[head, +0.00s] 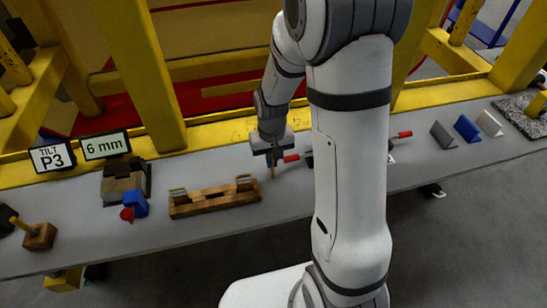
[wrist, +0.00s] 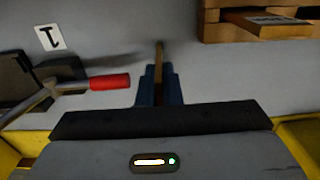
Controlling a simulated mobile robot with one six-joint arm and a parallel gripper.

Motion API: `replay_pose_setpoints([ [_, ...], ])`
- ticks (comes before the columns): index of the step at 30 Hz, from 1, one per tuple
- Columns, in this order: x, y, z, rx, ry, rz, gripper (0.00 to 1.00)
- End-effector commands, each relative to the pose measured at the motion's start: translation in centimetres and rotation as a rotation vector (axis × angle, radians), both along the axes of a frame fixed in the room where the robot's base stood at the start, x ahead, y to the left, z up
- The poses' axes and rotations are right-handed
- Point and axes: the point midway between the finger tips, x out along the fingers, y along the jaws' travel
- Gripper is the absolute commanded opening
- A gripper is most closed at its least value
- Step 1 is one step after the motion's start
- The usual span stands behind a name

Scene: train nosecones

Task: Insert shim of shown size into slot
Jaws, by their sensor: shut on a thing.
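My gripper (head: 271,157) hangs over the grey bench, right of the wooden rack. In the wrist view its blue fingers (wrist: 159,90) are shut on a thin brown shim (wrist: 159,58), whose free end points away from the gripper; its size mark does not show. In the head view the shim (head: 272,171) hangs down below the fingers. A black sign (head: 106,145) with a pale green face reads "6 mm". The wooden rack (head: 190,211) holds several shims and also shows in the wrist view (wrist: 215,33). I cannot make out which gap is the slot.
A red-handled tool or clamp (wrist: 110,82) lies close beside my fingers, partly hidden by my arm in the head view. A "TILT P3" sign (head: 52,157) and dark blocks with a blue piece (head: 136,203) stand left. Wedges (head: 466,128) stand far right.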

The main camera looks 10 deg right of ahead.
Motion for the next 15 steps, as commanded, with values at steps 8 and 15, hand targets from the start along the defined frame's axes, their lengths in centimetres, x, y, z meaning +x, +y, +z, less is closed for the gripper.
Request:
replay_pose_setpoints([
  [8, 0.01, -0.04, -0.27, 0.000, 0.000, -0.001, 0.11],
  [15, 0.01, -0.06, -0.26, 0.000, 0.000, -0.001, 0.27],
])
